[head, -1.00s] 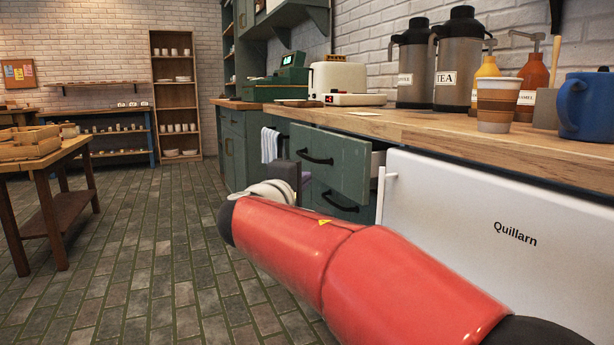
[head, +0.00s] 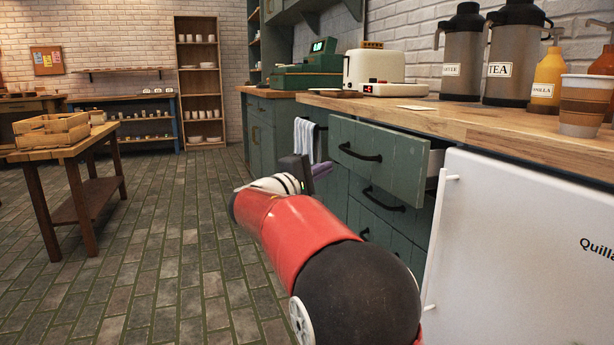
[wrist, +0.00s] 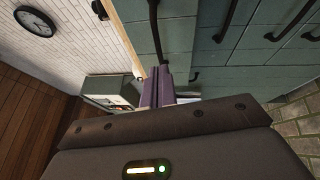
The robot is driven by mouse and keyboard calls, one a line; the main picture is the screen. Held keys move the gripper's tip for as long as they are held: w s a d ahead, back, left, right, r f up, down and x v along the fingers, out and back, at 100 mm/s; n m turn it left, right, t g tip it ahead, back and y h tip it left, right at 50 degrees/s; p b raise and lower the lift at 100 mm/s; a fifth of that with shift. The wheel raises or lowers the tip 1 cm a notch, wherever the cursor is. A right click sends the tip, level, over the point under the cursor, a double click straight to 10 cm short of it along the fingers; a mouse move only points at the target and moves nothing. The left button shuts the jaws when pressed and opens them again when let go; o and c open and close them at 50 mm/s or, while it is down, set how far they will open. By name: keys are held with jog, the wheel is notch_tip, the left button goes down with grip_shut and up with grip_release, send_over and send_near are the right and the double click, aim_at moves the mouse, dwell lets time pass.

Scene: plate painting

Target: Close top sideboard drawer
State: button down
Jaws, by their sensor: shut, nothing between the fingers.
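The top sideboard drawer (head: 385,152) is green with a black bar handle (head: 359,153). It stands pulled out below the wooden counter, and its pale side shows at the right. My gripper (head: 321,171) is just left of the drawer front, near the handle's height, partly hidden by my red arm. In the wrist view, the purple fingers (wrist: 158,86) are shut and empty. They point toward the drawer front, near the lower end of its handle (wrist: 155,27); I cannot tell whether they touch it.
More drawers (head: 385,207) lie below the top one. A white fridge (head: 520,235) stands to the right. A towel (head: 304,139) hangs beyond the drawers. A wooden table (head: 75,165) with crates stands at the left. The tiled floor (head: 190,225) between is clear.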

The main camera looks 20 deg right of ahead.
aim_at(357, 157)
jog(key=d+r, duration=0.1)
jog(key=d, duration=0.5)
jog(key=shift+w+d, duration=0.2)
jog(key=shift+d, duration=0.1)
jog(key=shift+w+r, duration=0.1)
